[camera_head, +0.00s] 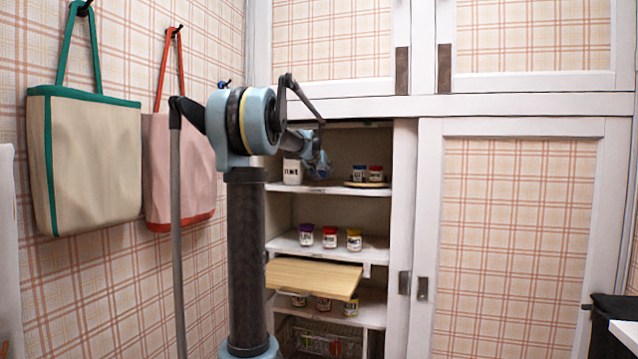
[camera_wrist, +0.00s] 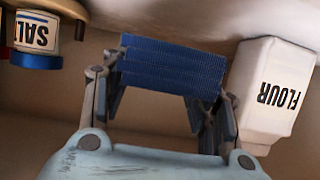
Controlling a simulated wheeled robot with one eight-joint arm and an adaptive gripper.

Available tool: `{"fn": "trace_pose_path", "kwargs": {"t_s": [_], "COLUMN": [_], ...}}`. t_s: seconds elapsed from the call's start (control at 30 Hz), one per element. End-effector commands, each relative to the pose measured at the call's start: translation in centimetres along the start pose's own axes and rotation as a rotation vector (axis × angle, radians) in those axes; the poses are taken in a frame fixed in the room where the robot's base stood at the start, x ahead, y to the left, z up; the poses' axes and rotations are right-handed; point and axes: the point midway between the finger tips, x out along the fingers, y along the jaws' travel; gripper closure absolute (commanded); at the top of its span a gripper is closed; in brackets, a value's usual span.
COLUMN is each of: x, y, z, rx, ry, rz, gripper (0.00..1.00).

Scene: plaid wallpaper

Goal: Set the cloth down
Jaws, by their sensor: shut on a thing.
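The cloth (camera_wrist: 165,68) is dark blue, with fine ribbed lines and stacked folds. In the wrist view it spans between the fingers of my gripper (camera_wrist: 160,88), which is shut on it. In the head view my gripper (camera_head: 317,163) is inside the open cupboard at upper shelf height, between a white canister and small jars. The cloth is too small there to make out clearly. The wrist view is turned over, with labels upside down, and the pale shelf surface (camera_wrist: 205,15) runs along its top. I cannot tell whether the cloth touches the shelf.
A white flour canister (camera_wrist: 272,92) stands close beside my gripper; it also shows in the head view (camera_head: 292,171). A salt jar (camera_wrist: 37,35) is on the other side, by a round wooden board (camera_head: 367,184). Lower, a wooden board (camera_head: 313,277) juts out of the cupboard.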

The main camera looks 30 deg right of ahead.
Motion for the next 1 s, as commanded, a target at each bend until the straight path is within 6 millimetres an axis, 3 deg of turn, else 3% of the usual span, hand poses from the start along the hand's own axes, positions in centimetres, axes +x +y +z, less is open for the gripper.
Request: {"fn": "trace_pose_path", "kwargs": {"t_s": [0.33,0.77,0.8,0.83,0.87,1.0], "x": [1.4,1.6,1.6,1.6,1.6,1.5], "y": [0.0,-0.1,-0.1,-0.1,-0.1,-0.2], "z": [3.3,3.9,3.8,3.8,3.8,3.8], "rx": [0.000,0.000,0.000,0.000,0.000,-0.001], "ry": [0.000,0.000,0.000,0.000,0.000,0.000], "rz": [0.000,-0.001,-0.001,-0.001,-0.001,-0.003], "gripper": [0.69,0.69,0.37,0.30,0.26,0.26]}}
